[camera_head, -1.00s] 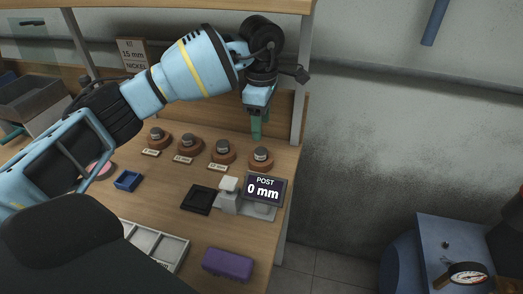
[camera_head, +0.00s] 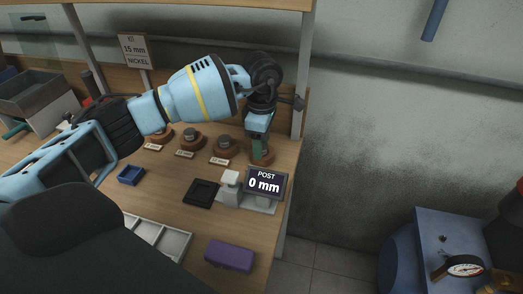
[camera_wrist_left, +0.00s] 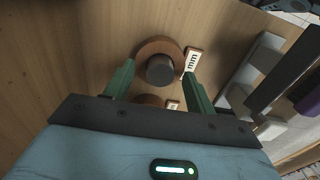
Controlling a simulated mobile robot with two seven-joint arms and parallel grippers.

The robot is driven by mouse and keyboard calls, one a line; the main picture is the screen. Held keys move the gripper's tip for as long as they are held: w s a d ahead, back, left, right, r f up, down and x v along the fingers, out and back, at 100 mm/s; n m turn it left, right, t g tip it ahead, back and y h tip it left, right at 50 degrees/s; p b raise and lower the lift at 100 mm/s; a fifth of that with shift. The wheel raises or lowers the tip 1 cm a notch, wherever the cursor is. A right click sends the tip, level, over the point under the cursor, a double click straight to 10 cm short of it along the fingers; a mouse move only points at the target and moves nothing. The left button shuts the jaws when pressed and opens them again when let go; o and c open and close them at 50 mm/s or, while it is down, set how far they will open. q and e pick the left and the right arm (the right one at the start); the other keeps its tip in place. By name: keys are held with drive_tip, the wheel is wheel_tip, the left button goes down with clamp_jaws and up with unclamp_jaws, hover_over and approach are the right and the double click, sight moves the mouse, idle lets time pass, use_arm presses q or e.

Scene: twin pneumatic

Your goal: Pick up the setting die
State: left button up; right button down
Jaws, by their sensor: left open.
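Several grey metal setting dies sit on round wooden bases in a row along the back of the bench; two of them, a middle die (camera_head: 190,134) and its right neighbour (camera_head: 223,143), show clearly in the head view. My left gripper (camera_head: 261,152) is open and points down over the rightmost base (camera_head: 267,160), hiding most of its die. In the left wrist view that die (camera_wrist_left: 160,69) stands on its wooden base (camera_wrist_left: 146,48) between the two green fingers, apart from both. My right gripper is not in view.
A post gauge display (camera_head: 265,184) reading 0 mm stands close in front of the left gripper. A black tray (camera_head: 201,192), blue tray (camera_head: 131,175), purple case (camera_head: 229,257) and grey compartment tray (camera_head: 178,243) lie nearer. A sign (camera_head: 137,50) reads 15 mm nickel.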

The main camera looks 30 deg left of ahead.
use_arm(q)
clamp_jaws()
idle(0.4)
drive_tip(key=shift+r, duration=0.1)
